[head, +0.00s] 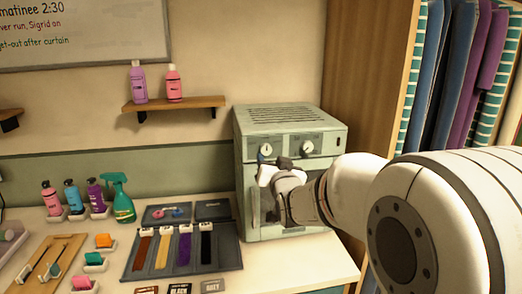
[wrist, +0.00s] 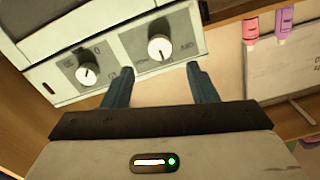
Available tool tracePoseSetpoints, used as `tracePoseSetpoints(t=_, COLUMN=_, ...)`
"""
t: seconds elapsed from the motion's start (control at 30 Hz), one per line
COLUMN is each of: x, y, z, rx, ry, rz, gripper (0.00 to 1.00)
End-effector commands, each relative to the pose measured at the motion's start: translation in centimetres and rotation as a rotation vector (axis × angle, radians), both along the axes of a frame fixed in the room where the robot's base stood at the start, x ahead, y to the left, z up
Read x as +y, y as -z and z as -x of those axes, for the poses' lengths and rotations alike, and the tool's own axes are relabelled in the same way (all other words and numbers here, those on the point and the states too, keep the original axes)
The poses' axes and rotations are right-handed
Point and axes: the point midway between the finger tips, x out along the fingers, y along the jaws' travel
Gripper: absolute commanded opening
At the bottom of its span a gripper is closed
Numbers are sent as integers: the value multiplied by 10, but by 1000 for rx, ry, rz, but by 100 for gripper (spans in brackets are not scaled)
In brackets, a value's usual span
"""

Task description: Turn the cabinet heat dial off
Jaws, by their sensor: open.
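The pale green cabinet (head: 250,120) stands at the back of the counter, with two round white dials on its upper front panel. In the head view these are the left dial (head: 266,149) and the right dial (head: 307,148). The wrist view is turned over. There one dial (wrist: 160,48) lies just beyond and between my fingertips, its dark mark near its lower side. The other dial (wrist: 87,74) is off to the left. The labels are too small to tell which is heat. My gripper (wrist: 160,70) is open and empty, close to the panel; it also shows in the head view (head: 274,161).
A wooden shelf (head: 173,103) with two bottles is left of the cabinet. Several bottles and a green spray bottle (head: 121,200) stand on the counter, near a grey tray (head: 140,262) of coloured strips. A wooden bookcase side (head: 360,80) rises close on the right.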

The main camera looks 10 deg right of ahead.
Motion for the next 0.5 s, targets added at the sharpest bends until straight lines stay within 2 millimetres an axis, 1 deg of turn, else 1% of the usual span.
tracePoseSetpoints(t=0.3, x=0, y=-1, z=-44, rx=3, ry=-1, rz=0, gripper=53)
tracePoseSetpoints(t=0.5, x=0, y=-1, z=-64, rx=2, ry=-1, rz=0, gripper=53)
